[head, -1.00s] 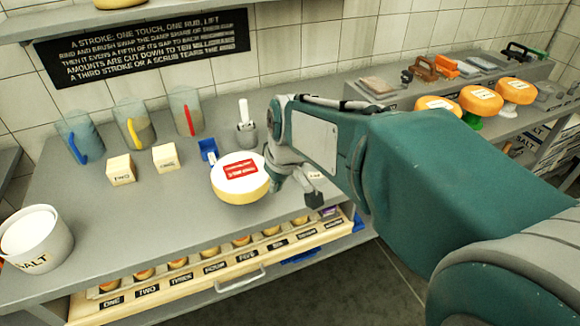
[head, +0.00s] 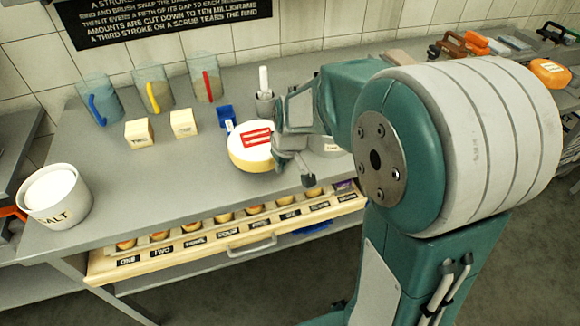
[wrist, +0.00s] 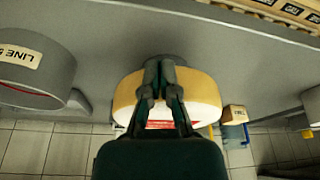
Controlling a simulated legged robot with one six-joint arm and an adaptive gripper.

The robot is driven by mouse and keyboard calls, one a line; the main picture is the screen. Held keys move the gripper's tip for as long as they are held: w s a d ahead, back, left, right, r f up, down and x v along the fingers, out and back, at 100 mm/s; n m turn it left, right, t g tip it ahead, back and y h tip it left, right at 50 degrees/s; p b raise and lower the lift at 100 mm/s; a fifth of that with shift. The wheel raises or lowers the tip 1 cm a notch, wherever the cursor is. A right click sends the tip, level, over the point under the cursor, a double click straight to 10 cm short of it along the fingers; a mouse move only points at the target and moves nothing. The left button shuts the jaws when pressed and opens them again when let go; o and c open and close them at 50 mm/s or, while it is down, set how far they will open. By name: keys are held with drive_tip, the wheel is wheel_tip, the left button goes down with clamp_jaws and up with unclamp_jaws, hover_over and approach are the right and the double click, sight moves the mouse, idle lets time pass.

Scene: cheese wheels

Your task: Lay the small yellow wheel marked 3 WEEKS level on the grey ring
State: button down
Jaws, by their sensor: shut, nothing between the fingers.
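A small yellow wheel (head: 240,158) with a white top and a red label sits near the front of the grey bench; its label is too small to read. It also shows in the wrist view (wrist: 128,92), partly covered by my fingers. My gripper (wrist: 165,72) is shut and empty, with its fingertips over the wheel's near side. In the head view my gripper (head: 296,160) is at the wheel's right edge; I cannot tell whether they touch. I cannot tell if the wheel lies level.
A grey round vessel labelled LINE 5 (wrist: 35,65) is beside the wheel. Two wooden cubes (head: 139,133), jugs (head: 155,88) and a salt tub (head: 55,195) stand left. A blue scoop (head: 227,115) is behind the wheel. An open drawer (head: 200,245) juts out in front.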

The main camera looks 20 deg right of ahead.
sight(268, 156)
drive_tip(key=shift+w+a, duration=0.35)
drive_tip(key=shift+a, duration=0.3)
drive_tip(key=shift+d, duration=0.35)
drive_tip(key=shift+w+d, duration=0.1)
drive_tip(key=shift+w, duration=0.15)
drive_tip(key=shift+w+a, duration=0.2)
drive_tip(key=shift+w, duration=0.75)
drive_tip(key=shift+w+a, duration=0.2)
drive_tip(key=shift+w, duration=0.15)
drive_tip(key=shift+a, duration=0.35)
drive_tip(key=shift+d, duration=0.2)
